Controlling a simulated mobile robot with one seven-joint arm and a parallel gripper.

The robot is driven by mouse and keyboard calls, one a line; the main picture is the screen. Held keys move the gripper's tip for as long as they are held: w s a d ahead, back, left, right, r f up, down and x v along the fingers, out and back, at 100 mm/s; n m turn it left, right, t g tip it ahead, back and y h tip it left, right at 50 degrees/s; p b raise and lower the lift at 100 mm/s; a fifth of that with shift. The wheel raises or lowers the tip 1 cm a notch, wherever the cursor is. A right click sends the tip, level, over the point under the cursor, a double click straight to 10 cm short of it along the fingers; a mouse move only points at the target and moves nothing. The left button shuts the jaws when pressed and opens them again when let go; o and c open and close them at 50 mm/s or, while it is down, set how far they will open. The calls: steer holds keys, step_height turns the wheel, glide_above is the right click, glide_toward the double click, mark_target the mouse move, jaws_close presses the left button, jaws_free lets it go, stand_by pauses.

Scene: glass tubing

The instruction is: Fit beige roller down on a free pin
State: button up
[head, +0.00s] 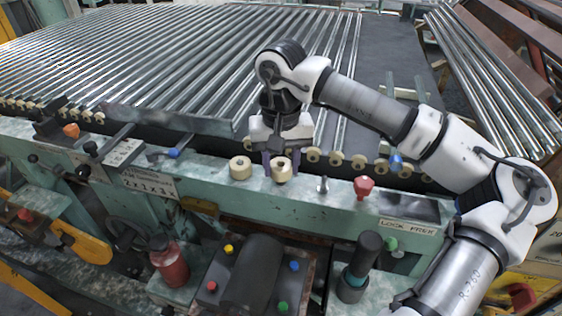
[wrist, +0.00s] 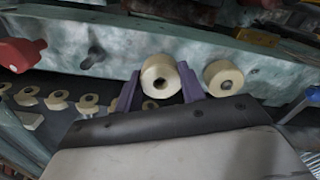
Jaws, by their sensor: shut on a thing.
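My gripper (head: 281,162) points down over the green machine rail, its purple fingers shut on a beige roller (head: 281,175). In the wrist view the held roller (wrist: 157,70) sits between the two fingers, its dark bore showing. I cannot tell whether it touches the rail. A second beige roller (head: 240,168) is seated on the rail just left of my gripper; it also shows in the wrist view (wrist: 223,78). A bare metal pin (head: 322,184) stands on the rail to the right of the held roller, and in the wrist view (wrist: 96,55) it is at the left.
A red knob (head: 363,187) stands on the rail right of the bare pin. A row of small beige rollers (head: 335,158) runs behind the rail, below long glass tubes (head: 200,60). A blue-tipped lever (head: 173,153) lies to the left.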

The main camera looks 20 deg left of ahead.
steer(key=shift+f+b, duration=0.7)
steer(key=shift+f, duration=0.2)
steer(key=o, duration=1)
steer(key=shift+o, duration=0.2)
steer(key=shift+r, duration=0.1)
step_height(320, 180, up, 14)
